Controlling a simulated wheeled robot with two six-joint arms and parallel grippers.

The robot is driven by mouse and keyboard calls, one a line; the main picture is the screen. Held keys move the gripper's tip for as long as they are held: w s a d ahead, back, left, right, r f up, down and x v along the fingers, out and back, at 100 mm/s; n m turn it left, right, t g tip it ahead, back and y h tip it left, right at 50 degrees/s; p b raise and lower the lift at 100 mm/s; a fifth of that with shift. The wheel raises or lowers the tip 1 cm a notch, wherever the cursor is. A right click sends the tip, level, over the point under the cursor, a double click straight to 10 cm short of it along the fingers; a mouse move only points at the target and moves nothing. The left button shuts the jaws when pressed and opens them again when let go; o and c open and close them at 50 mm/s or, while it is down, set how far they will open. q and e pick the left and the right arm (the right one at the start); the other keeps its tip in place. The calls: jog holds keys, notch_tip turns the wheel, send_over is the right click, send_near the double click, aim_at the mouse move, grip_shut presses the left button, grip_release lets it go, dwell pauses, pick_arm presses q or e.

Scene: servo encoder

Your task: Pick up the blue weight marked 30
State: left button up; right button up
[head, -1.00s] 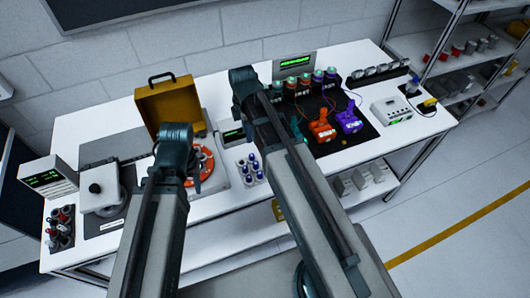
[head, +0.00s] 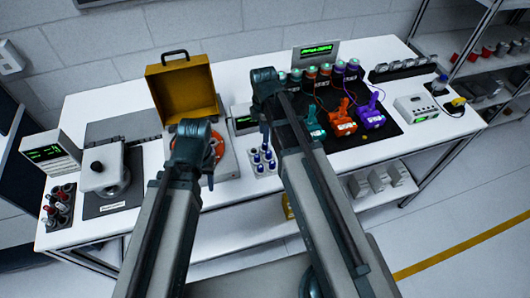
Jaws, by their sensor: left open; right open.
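A white rack of several small blue-topped cylinders (head: 263,160) stands at the middle of the table, left of my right forearm. They may be the weights; no mark 30 is readable. My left gripper (head: 209,180) is in front of the orange ring device, left of the rack, with its fingers mostly hidden by my arm. My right gripper (head: 265,132) hangs down just behind the rack in the picture, partly hidden by its own wrist. Both are open, and I see nothing held.
An open yellow case (head: 183,92) and the orange ring device (head: 217,147) stand left of the rack. Teal, orange (head: 342,122) and purple (head: 371,114) devices lie on a black mat at right. A rack of red and dark cylinders (head: 58,205) stands at far left.

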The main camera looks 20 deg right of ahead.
aim_at(265, 147)
pick_arm(q)
jog(key=shift+f, duration=0.3)
pick_arm(e)
jog(key=shift+f, duration=0.25)
pick_arm(q)
notch_tip(265, 147, down, 5)
jog(key=b, duration=0.5)
jog(key=shift+f, duration=0.1)
pick_arm(e)
jog(key=f, duration=0.5)
jog(key=shift+d+f, duration=0.1)
jog(key=shift+d, duration=0.1)
grip_shut()
